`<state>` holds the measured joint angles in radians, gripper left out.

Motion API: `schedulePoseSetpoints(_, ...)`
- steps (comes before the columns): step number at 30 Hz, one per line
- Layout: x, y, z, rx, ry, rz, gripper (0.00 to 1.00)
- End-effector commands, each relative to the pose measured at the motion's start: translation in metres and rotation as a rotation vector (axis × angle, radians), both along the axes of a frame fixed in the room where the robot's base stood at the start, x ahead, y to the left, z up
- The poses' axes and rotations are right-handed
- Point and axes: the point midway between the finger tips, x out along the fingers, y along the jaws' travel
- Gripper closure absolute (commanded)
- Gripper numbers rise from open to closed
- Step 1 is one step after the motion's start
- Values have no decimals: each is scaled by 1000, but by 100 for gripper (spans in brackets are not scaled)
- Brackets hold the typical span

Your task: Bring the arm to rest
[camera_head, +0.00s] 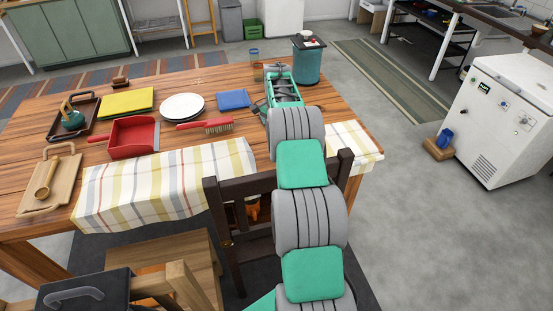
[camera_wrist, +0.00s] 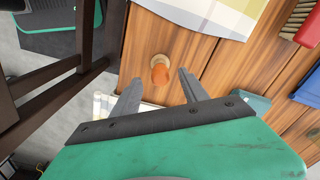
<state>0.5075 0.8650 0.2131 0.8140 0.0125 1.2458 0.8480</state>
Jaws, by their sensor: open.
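My arm reaches from the bottom of the head view over a dark wooden chair to the wooden table (camera_head: 75,115). My gripper (camera_wrist: 158,85) shows in the wrist view with its two grey fingers spread apart and nothing held between them. A small orange-and-tan rounded object (camera_wrist: 160,70) stands on the table, seen between the fingertips; I cannot tell its distance from them. In the head view the fingers are not clearly visible, and my arm hides part of the table.
A red-handled brush (camera_head: 205,127), red dustpan (camera_head: 133,138), white plates (camera_head: 182,107) and blue item (camera_head: 233,99) lie left of my arm. A teal canister (camera_head: 306,62) stands beyond. The chair (camera_head: 228,235) is close beneath my arm.

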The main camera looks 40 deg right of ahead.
Motion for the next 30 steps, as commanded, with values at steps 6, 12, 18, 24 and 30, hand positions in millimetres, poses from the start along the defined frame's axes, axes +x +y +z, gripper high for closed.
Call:
schedulePoseSetpoints(6, 0, 0, 30, 0, 0, 0, 48)
schedulePoseSetpoints(12, 1, 16, 52, -7, -12, 54, 48)
schedulePoseSetpoints(18, -24, 108, 123, -45, -70, 372, 48)
schedulePoseSetpoints(24, -97, 207, 166, -93, -133, 747, 48)
schedulePoseSetpoints(30, -196, 281, 161, -151, -198, 1111, 48)
